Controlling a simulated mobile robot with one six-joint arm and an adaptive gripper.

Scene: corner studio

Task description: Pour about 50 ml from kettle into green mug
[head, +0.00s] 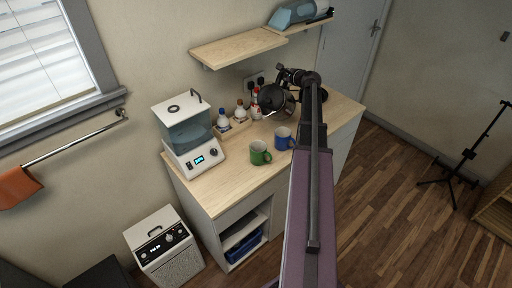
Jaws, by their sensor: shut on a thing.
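The green mug (259,154) stands upright on the wooden counter, near its front edge. A blue mug (283,139) stands just behind it and to its right. The dark, shiny kettle (276,101) is behind the blue mug, at the left of my arm's end. My gripper (290,80) is at the kettle's upper right and is shut on it. The fingertips are small and dark, and the exact grip is hard to make out. The kettle looks tilted; whether it touches the counter cannot be told. The insides of the mugs are too small to read.
A white appliance with a clear tank (186,135) stands at the counter's left end. A small tray of bottles (232,128) sits by the wall. A wooden shelf (238,48) hangs above. The counter (232,175) is bare left of the green mug.

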